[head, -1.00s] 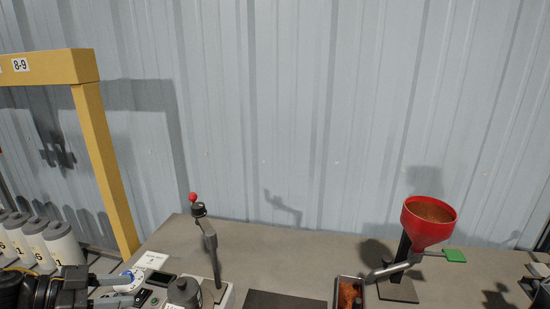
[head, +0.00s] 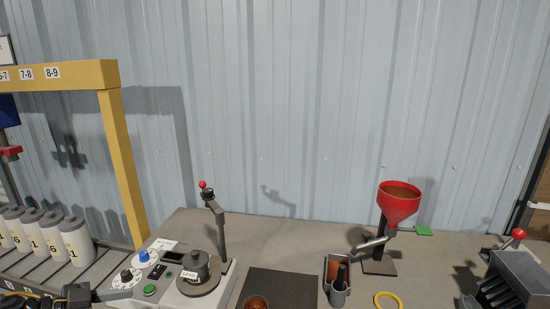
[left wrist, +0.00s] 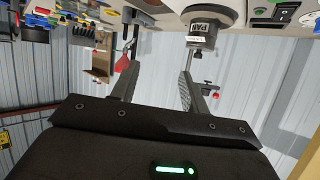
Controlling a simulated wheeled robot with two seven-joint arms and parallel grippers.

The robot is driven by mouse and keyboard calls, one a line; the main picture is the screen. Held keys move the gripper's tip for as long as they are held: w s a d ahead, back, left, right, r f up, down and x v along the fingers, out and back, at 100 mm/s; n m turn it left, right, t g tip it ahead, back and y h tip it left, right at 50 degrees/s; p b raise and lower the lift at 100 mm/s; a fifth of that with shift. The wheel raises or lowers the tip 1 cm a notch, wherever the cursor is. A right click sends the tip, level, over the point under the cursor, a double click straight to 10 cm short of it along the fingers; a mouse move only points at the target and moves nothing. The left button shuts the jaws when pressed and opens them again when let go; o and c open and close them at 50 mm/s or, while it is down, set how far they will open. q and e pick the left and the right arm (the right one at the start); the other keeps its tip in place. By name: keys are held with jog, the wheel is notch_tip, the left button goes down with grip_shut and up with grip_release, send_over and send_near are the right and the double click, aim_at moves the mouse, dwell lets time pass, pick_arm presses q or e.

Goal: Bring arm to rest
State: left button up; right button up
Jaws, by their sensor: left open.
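My left arm enters the head view at the bottom left, with my left gripper (head: 118,295) low beside the control box (head: 180,284). Its tips are small there and partly cut off by the frame edge. In the left wrist view, which is upside down, the two fingers of my left gripper (left wrist: 161,48) stand apart with nothing between them. The grey round weight marked with a label (left wrist: 203,29) lies beyond the right finger, apart from it. My right gripper is in neither view.
A red funnel (head: 399,205) stands on the bench at the right, near a grey finned device (head: 512,281). White numbered cylinders (head: 76,241) stand left, by a yellow frame (head: 121,170).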

pick_arm(q)
jog(key=s+d+f+n+t+y, duration=0.1)
jog(key=d+f+n+t+y, duration=0.15)
jog(key=f, duration=0.45)
jog(key=s+d+f+n+t+y, duration=0.1)
jog(key=d+f+n+y, duration=0.25)
jog(key=f, duration=0.35)
jog(key=s+d+f+n+g+y, duration=0.15)
jog(key=s+f+g, duration=0.3)
jog(key=s, duration=0.45)
jog(key=s+d+f+n+g+y, duration=0.1)
jog(key=s+f+g+y, duration=0.25)
jog(key=s+f, duration=0.45)
jog(key=s+f+g+h, duration=0.1)
jog(key=s+f, duration=0.1)
jog(key=f, duration=1.1)
jog(key=s+f+g, duration=0.1)
jog(key=s+f, duration=0.1)
jog(key=f, duration=1.1)
jog(key=s+a+f+g+b, duration=0.1)
jog(key=s+a+f, duration=0.1)
jog(key=s+f, duration=1.3)
jog(key=shift+s+a+f, duration=0.15)
jog(key=shift+s+a, duration=0.15)
jog(key=shift+s, duration=0.05)
